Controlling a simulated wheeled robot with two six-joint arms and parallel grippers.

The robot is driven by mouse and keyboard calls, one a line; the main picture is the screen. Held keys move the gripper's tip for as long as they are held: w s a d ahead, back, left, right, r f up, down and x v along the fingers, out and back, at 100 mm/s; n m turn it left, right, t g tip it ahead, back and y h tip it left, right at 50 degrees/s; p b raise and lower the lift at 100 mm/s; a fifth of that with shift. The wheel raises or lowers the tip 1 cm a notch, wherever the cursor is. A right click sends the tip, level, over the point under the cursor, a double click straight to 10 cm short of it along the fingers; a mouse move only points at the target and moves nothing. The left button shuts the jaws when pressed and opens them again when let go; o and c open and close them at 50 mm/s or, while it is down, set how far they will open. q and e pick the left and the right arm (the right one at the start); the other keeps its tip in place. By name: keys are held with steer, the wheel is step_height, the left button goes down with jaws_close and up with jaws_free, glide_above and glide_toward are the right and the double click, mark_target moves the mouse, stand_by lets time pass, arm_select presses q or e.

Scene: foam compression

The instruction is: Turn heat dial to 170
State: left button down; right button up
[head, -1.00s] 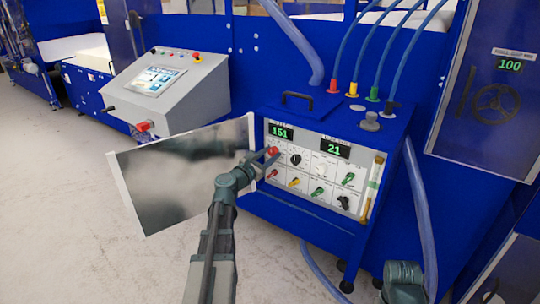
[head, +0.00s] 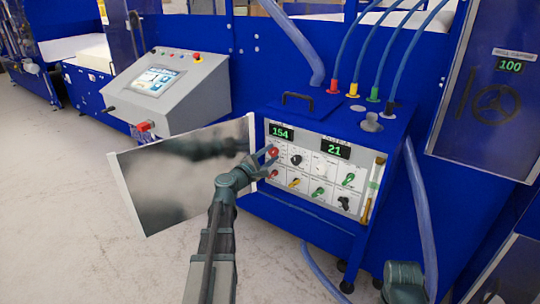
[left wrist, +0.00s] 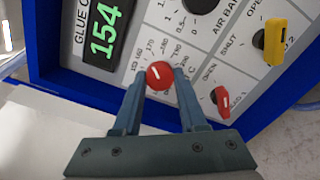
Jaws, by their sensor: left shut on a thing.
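The heat dial is a round red knob (head: 273,151) on the front panel of the blue control box, under the left green display (head: 282,133), which reads 154. In the left wrist view the red knob (left wrist: 159,75) has a short white mark tilted toward the upper left, among printed numbers including 160 and 170. The same display (left wrist: 107,30) reads 154 there. My left gripper (head: 267,158) reaches the panel from the left. Its two fingers (left wrist: 160,79) are shut on the red knob, one on each side.
An open metal door (head: 185,175) stands left of the box, close behind my left arm. Other knobs and levers, such as a yellow lever (left wrist: 272,40) and a small red lever (left wrist: 222,101), sit near the dial. A second display (head: 335,150) reads 21.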

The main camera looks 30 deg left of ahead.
arm_select(q)
steer(key=shift+m, duration=0.4)
steer(key=shift+c, duration=2.2)
jaws_free()
steer(key=s+a, duration=0.1)
steer(key=s, duration=1.3)
steer(key=shift+w, duration=0.1)
